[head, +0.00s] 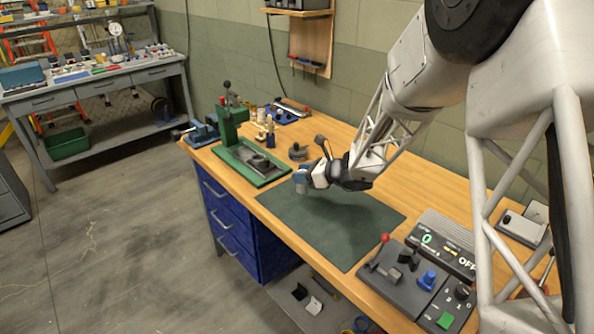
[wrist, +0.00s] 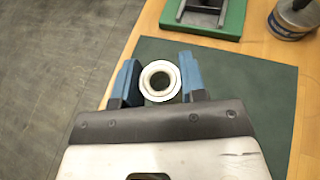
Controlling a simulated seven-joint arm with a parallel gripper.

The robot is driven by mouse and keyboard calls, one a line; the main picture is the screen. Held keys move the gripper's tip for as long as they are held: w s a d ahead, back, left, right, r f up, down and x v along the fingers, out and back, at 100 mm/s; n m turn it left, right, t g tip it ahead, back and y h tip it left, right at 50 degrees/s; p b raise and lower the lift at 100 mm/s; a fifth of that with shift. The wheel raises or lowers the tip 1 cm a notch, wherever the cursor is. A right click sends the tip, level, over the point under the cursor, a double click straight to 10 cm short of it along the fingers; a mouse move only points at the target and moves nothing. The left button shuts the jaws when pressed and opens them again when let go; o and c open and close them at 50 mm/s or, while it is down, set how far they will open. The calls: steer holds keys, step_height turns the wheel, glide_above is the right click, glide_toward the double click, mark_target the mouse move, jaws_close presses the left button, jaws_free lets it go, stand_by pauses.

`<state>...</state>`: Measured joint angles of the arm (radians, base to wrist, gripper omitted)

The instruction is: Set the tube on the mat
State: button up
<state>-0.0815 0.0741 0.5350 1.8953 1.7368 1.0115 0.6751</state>
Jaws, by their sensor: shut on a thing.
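The tube (wrist: 160,81) is a pale, hollow ring seen end-on in the wrist view, so it stands roughly along the camera's line of sight. My gripper (wrist: 159,80) is shut on it, with one blue finger on each side. In the head view my gripper (head: 301,182) is over the far left part of the mat, and its fingers hide the tube. The dark green mat (head: 335,225) lies flat on the wooden bench. I cannot tell whether the tube's lower end touches the mat.
A green press (head: 240,150) on a green base stands left of the mat. A round tin (wrist: 290,20) stands close by on the bench. A grey control box with a red-knobbed lever (head: 400,275) sits right of the mat. The mat's middle is clear.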

steer(key=w+a, duration=0.2)
steer(key=w, duration=0.6)
steer(key=shift+a+f, duration=0.15)
steer(key=shift+f, duration=0.2)
steer(key=shift+f, duration=0.1)
steer(key=shift+f, duration=1.7)
steer(key=shift+f, duration=0.1)
steer(key=o, duration=0.9)
steer(key=shift+o, duration=0.2)
steer(key=v, duration=1.2)
steer(key=shift+w, duration=0.1)
